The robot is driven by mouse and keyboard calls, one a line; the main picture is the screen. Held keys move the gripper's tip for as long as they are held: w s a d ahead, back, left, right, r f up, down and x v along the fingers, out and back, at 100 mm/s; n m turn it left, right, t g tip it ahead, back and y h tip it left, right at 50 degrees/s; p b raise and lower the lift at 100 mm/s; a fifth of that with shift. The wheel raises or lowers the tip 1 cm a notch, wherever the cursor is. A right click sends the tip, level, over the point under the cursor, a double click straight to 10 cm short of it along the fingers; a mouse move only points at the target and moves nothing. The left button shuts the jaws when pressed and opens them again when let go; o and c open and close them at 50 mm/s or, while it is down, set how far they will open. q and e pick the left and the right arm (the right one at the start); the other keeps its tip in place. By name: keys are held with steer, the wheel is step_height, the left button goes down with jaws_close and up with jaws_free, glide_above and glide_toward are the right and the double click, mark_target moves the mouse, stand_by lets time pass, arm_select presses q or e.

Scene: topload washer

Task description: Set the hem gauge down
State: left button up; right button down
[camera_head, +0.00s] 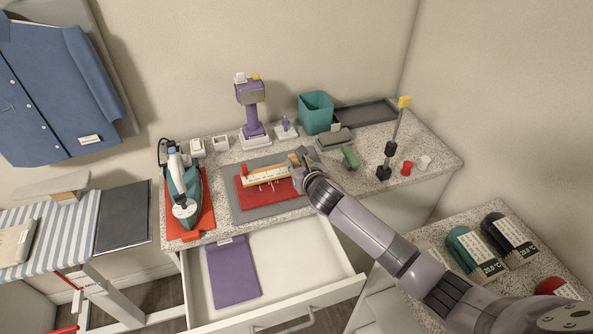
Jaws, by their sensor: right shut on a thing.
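The hem gauge (265,177) appears to be the long cream ruler-like piece with a red part near its left end. It lies across or just above a red pad (262,196) on a grey mat (236,204) on the speckled counter. I cannot tell whether it touches the pad. My right gripper (294,160) is shut on the gauge's right end, and the arm comes in from the lower right. The gripper hides that end. My left gripper is not in view.
An iron (182,192) stands on a red mat at left. An open drawer (310,262) holds a purple folder (232,273). Behind are a purple device (252,110), a teal bin (316,112) and a dark tray (365,113). A tall post (392,150) stands at right.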

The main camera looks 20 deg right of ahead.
steer(key=shift+f, duration=1.55)
steer(key=shift+f, duration=0.15)
steer(key=c, duration=1.4)
jaws_free()
steer(key=shift+c, duration=0.2)
steer(key=shift+s+r, duration=0.15)
steer(key=shift+r, duration=0.05)
steer(key=v, duration=1.1)
steer(key=shift+s+r+b, duration=0.2)
steer(key=shift+s+b, duration=0.15)
steer(key=shift+b, duration=0.1)
